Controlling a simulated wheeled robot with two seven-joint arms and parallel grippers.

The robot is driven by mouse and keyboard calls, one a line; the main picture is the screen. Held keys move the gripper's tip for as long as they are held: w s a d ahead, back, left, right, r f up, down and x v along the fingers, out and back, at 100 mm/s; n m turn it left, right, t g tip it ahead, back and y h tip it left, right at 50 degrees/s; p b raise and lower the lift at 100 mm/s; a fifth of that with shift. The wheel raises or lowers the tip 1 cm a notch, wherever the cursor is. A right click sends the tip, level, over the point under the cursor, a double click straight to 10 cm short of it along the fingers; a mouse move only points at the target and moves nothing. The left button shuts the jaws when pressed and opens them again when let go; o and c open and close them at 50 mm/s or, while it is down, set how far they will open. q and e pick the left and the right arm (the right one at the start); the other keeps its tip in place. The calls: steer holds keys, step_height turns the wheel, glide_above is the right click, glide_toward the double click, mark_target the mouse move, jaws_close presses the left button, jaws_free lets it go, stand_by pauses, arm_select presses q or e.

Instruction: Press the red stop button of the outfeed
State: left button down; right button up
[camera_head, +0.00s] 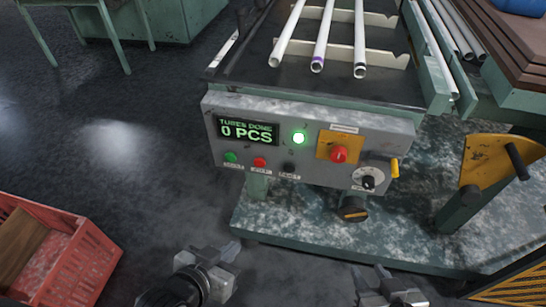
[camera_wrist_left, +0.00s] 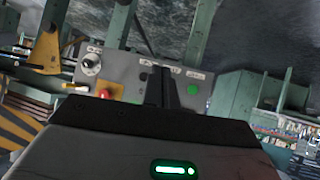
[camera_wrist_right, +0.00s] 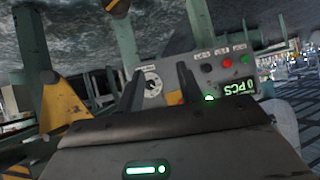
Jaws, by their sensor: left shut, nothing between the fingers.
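The small red button (camera_head: 260,163) sits on the grey control panel (camera_head: 290,121), between a green button (camera_head: 231,157) and a black button (camera_head: 289,168). The red button also shows in the right wrist view (camera_wrist_right: 226,64). In the left wrist view the green button (camera_wrist_left: 193,89) shows beside my fingers, and I cannot make out the small red button there. My left gripper (camera_head: 230,254) is shut and empty, below and in front of the panel, apart from it. My right gripper (camera_head: 388,285) is open and empty, lower right of the panel.
A larger red knob (camera_head: 339,154) on a yellow plate, a dial (camera_head: 368,181) and a lit green lamp (camera_head: 299,138) share the panel. The display (camera_head: 247,131) reads 0 PCS. A red crate (camera_head: 85,262) stands lower left. A yellow bracket (camera_head: 486,158) stands right.

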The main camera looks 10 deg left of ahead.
mark_target(260, 162)
arm_select(q)
steer(key=w+n+g+h+p, duration=0.1)
steer(key=w+n+h+p, duration=0.2)
steer(key=w+n, duration=0.8)
steer(key=n, duration=0.3)
steer(key=shift+w+a+f+n+h, duration=0.2)
steer(key=shift+w+a+n+h, duration=0.1)
steer(key=shift+w+a, duration=0.1)
arm_select(e)
steer(key=shift+d+r, duration=0.2)
steer(key=shift+r, duration=0.35)
